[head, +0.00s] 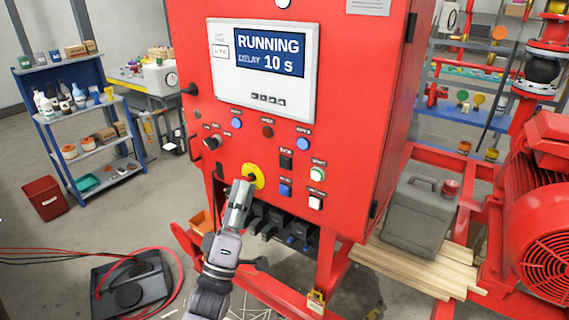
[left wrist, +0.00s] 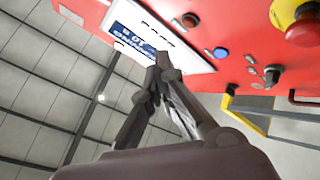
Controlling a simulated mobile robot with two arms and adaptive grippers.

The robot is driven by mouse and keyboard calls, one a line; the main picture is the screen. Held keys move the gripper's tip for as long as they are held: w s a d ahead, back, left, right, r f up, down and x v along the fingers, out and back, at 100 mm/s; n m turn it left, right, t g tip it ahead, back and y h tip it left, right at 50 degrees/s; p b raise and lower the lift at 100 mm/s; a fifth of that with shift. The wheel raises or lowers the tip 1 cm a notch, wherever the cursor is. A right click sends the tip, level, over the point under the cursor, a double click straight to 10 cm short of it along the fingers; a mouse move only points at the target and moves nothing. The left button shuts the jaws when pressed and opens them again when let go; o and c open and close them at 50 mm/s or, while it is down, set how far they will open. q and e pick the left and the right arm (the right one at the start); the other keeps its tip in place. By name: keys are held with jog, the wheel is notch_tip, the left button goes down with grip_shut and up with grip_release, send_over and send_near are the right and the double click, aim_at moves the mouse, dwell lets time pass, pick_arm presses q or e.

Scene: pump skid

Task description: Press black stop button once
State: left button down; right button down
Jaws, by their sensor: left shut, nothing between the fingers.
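The red control cabinet (head: 215,140) stands in front of me. My left gripper (head: 246,182) is shut and empty, left of and below that button in the head view. Its tips overlap the yellow ring (head: 259,175) of the emergency stop, which they partly hide. In the left wrist view the gripper (left wrist: 161,66) is shut in front of the panel, with the yellow-ringed red knob (left wrist: 302,30) off to the right. I cannot tell whether the tips touch anything.
The display (head: 265,55) reads RUNNING, DELAY 10 s. Close to the black button are a blue button (head: 285,190), a green-ringed button (head: 317,174) and a white button (head: 316,202). A red motor (head: 535,220) and a grey canister (head: 420,215) stand at the right.

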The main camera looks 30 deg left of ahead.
aim_at(284, 163)
pick_arm(q)
jog(key=w+b, duration=0.2)
jog(key=w, duration=0.6)
jog(key=shift+w+d, duration=0.35)
jog(key=shift+w, duration=0.05)
jog(key=shift+w, duration=0.15)
dwell(1.2)
jog(key=shift+w, duration=0.3)
jog(key=shift+w+b, duration=0.35)
jog(key=shift+w, duration=0.05)
dwell(0.7)
jog(key=shift+s, duration=0.15)
jog(key=shift+s+p, duration=0.3)
jog(key=shift+s, duration=0.4)
